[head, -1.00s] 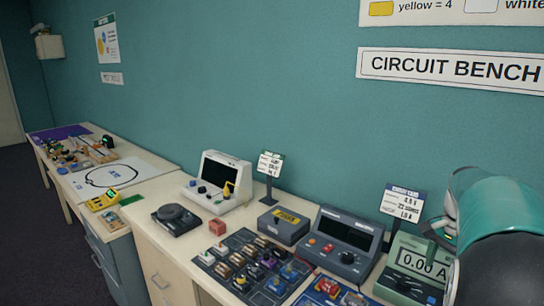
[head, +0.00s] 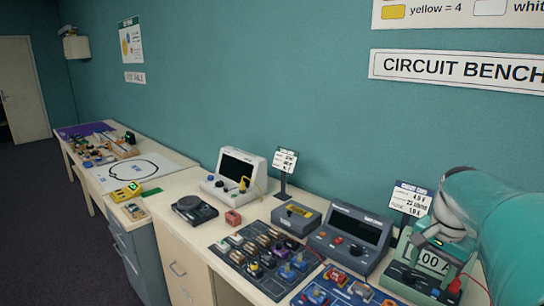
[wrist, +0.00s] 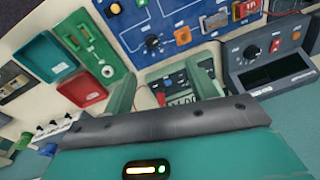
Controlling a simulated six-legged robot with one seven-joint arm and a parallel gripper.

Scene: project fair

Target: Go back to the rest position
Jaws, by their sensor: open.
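My gripper (head: 430,240) is at the right of the head view, on the end of my teal arm. It is in front of and above the green ammeter (head: 408,278), whose display is partly covered by it. In the wrist view my gripper (wrist: 163,88) has its two teal fingers spread apart, with nothing held between them. The ammeter (wrist: 180,103) shows between and beyond the fingers there. Whether a fingertip touches it cannot be told.
A grey bench meter (head: 350,230), a dark component tray (head: 262,262) and a blue circuit board (head: 340,292) crowd the bench near my arm. A sign card (head: 410,198) stands behind the ammeter. The dark floor (head: 60,220) at left is clear.

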